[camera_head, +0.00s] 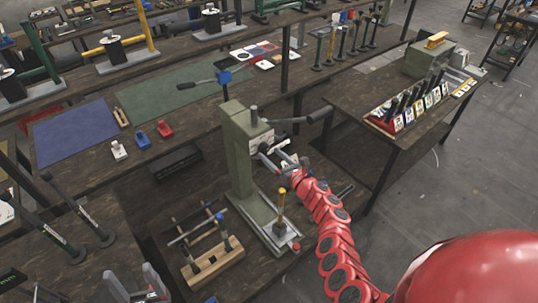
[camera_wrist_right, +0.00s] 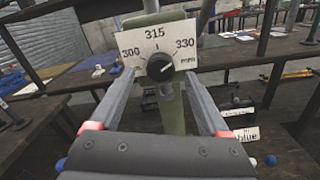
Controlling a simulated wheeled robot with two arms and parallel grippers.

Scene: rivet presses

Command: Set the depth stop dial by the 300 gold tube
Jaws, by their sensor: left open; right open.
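The green press (camera_head: 238,150) stands on the lower shelf, with a lever at its top. Its depth stop dial is a round black knob (camera_wrist_right: 160,67) on a white plate (camera_wrist_right: 147,37) marked 300, 315 and 330 mm. A pale mark shows on the knob's right side, pointing right and slightly down. My right gripper (camera_head: 279,158) is open, its fingers on either side of the knob, apart from it. A gold tube (camera_head: 281,201) stands upright on the press base; its length is not readable. My left gripper (camera_head: 137,283) is open and empty at the bottom left.
A wooden rack (camera_head: 213,262) with dark tools stands left of the press base. A bench (camera_head: 345,100) with a row of labelled holders is at right. A blue mat (camera_head: 75,132) and small coloured blocks lie on the left bench. A sign reading blue (camera_wrist_right: 246,134) is at lower right.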

